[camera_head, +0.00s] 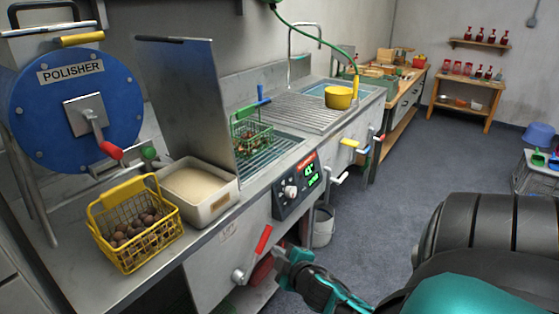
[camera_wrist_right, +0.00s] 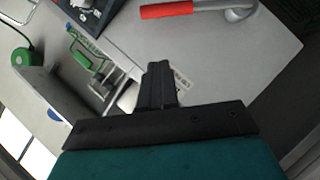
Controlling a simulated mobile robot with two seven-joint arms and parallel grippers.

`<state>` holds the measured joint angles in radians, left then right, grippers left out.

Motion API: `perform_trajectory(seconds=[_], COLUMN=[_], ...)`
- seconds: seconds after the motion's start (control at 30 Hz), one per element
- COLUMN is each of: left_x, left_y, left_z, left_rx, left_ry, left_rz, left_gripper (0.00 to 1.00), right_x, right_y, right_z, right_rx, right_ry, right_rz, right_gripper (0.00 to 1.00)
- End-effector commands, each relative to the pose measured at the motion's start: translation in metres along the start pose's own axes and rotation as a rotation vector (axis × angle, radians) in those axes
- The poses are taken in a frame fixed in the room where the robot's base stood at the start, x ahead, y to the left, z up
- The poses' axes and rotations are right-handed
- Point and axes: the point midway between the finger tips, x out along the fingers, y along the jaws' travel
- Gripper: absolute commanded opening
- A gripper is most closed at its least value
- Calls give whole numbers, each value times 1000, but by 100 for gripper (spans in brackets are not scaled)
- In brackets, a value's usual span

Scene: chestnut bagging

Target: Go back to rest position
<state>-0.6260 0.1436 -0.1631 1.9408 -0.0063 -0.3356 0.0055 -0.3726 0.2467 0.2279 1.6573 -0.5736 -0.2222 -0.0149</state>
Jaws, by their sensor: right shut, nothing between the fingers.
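My right gripper (camera_head: 284,262) is at the lower middle of the head view, in front of the steel counter's front face. Its fingers are together and empty, and they also show in the right wrist view (camera_wrist_right: 159,80). A red lever handle (camera_head: 263,239) on the counter front is close to the gripper's upper left in the head view. The red handle also shows at the top of the right wrist view (camera_wrist_right: 167,10), apart from the fingers. My left gripper is not in view.
A yellow wire basket (camera_head: 106,222) of chestnuts stands on the steel counter (camera_head: 85,280), beside a pale-filled bin (camera_head: 222,204). A green wire basket (camera_head: 252,140) sits at the fryer. A grey bucket (camera_head: 323,228) stands beyond the gripper. The floor (camera_head: 400,170) to the right is open.

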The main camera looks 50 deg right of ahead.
Motion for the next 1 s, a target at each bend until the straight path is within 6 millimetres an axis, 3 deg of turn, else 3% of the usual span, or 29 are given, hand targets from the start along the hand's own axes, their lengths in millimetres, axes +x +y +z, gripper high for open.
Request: perform_trajectory(seconds=[0.47,0.57,0.63,0.8,0.9,1.0], left_x=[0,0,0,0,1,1], left_y=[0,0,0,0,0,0], left_z=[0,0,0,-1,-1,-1], left_rx=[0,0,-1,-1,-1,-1], left_ry=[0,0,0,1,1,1], left_rz=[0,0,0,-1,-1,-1], left_gripper=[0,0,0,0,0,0], right_x=[-2,-13,-30,-88,-121,-144], right_y=[-4,-28,-57,-134,-165,-183], right_z=[-2,-12,-26,-70,-93,-108], right_rx=[9,68,148,392,512,593], right_ry=[2,17,32,49,48,41], right_rz=[-9,-64,-135,-356,-467,-542], right_gripper=[0,0,0,0,0,0])
